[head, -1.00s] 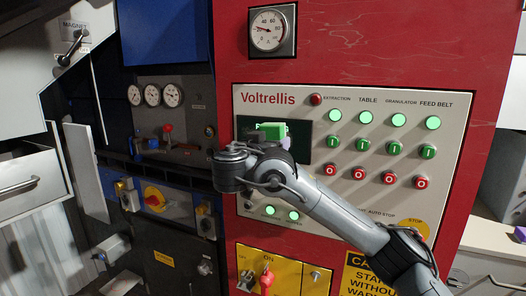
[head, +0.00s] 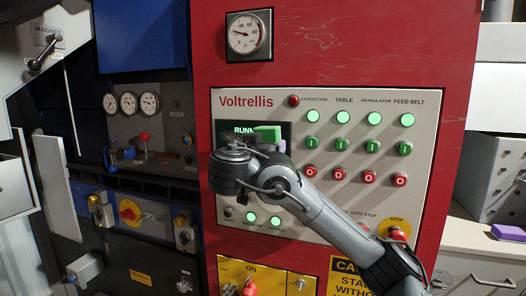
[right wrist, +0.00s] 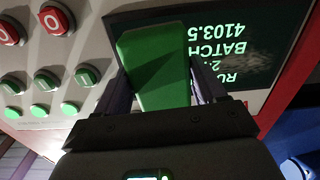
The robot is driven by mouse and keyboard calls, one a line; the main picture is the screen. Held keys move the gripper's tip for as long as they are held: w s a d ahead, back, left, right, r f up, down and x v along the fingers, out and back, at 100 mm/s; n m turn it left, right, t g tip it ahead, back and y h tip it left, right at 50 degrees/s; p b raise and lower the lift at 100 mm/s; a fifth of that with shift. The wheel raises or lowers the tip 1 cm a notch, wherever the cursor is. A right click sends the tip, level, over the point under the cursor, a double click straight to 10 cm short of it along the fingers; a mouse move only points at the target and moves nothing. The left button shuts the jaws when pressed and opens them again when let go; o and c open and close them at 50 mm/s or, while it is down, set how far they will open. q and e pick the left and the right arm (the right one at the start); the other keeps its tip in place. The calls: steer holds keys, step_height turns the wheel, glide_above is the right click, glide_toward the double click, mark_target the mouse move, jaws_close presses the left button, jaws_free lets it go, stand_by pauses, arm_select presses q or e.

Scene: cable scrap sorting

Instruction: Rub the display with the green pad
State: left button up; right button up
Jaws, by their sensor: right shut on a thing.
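The display (head: 226,131) is a dark screen with green text on the cream Voltrellis panel. In the right wrist view the display (right wrist: 265,30) appears upside down, with a dull greyish patch near its text. My right gripper (right wrist: 160,85) is shut on the green pad (right wrist: 152,65) and holds it over the display. The pad also shows in the head view (head: 268,132), at the display's right part. I cannot tell whether the pad touches the screen. My right forearm hides the panel below the display. My left gripper is not in view.
Green and red buttons (head: 341,144) and green lamps stand just right of the display. A gauge (head: 248,34) sits above the panel. A yellow switch plate (head: 268,270) is below. A purple block (head: 508,232) lies on a surface at the far right.

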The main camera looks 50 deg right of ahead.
mark_target(233, 141)
steer(key=shift+w+a+r+p, duration=0.1)
steer(key=shift+w+a+p, duration=0.05)
steer(key=shift+w+p, duration=0.25)
steer(key=shift+w+a+r+p, duration=0.15)
steer(key=shift+w+p, duration=0.1)
steer(key=shift+w, duration=0.2)
steer(key=shift+w+a+f+p, duration=0.1)
steer(key=shift+w+a+p, duration=0.55)
steer(key=shift+w, duration=0.75)
steer(key=shift+w+a+f+p, duration=0.1)
steer(key=shift+w+a+p, duration=0.3)
steer(key=shift+w+p, duration=0.65)
steer(key=shift+w+a+f+p, duration=0.1)
steer(key=shift+w+a+p, duration=0.4)
steer(key=shift+w, duration=1.2)
steer(key=shift+w+a+r+p, duration=0.15)
steer(key=shift+w+a+p, duration=0.25)
steer(key=shift+w, duration=0.35)
steer(key=shift+w+a+p, duration=0.3)
steer(key=shift+w+a, duration=0.1)
steer(key=shift+w, duration=0.45)
